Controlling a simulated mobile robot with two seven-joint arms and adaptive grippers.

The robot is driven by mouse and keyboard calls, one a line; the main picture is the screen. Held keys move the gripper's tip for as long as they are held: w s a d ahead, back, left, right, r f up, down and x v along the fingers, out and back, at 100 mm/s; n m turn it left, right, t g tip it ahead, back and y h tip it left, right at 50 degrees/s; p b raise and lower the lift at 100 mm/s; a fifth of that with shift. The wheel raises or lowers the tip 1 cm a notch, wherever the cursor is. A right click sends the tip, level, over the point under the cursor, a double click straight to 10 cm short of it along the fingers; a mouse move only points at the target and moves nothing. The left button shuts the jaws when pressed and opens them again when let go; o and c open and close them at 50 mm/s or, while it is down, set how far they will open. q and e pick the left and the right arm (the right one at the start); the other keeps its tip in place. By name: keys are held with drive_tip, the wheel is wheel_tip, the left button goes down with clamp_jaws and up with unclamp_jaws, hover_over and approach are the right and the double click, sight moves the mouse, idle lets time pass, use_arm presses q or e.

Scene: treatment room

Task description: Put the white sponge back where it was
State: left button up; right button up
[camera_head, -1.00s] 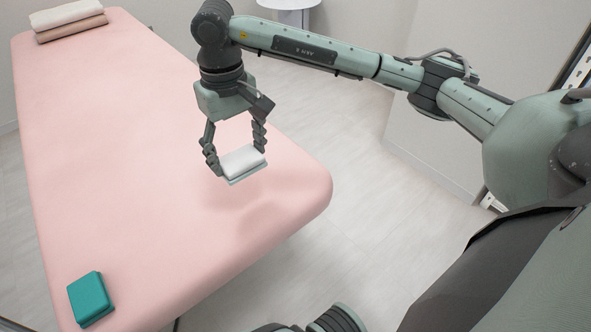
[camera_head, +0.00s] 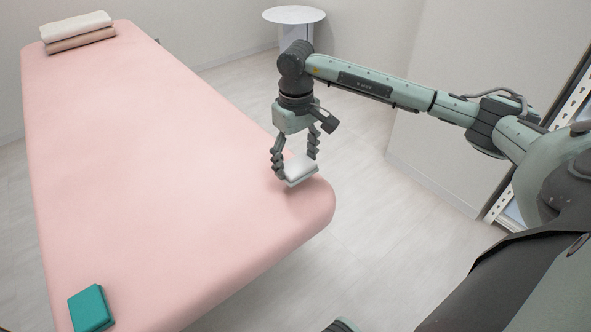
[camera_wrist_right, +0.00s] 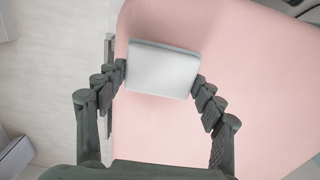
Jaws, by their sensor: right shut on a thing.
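The white sponge (camera_head: 300,169) is a small white block with a greyish lower edge. My right gripper (camera_head: 296,166) is shut on it, one finger on each side, near the right corner of the pink treatment bed (camera_head: 150,150). In the right wrist view the sponge (camera_wrist_right: 163,69) sits between the two fingertips (camera_wrist_right: 160,75), with the pink bed behind it. I cannot tell exactly how far it is above the bed. My left gripper is not in view.
A teal block (camera_head: 90,308) lies on the bed's near left corner. Folded towels (camera_head: 77,30) lie at its far end. A round white table (camera_head: 293,15) stands beyond the bed. A shelf (camera_head: 507,215) stands at the right. Most of the bed top is clear.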

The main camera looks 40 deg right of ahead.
sight(296, 164)
wheel_tip(296, 164, down, 4)
drive_tip(key=shift+r, duration=0.25)
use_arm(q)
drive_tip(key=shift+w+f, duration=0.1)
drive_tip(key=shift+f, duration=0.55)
use_arm(e)
drive_tip(key=shift+f, duration=0.15)
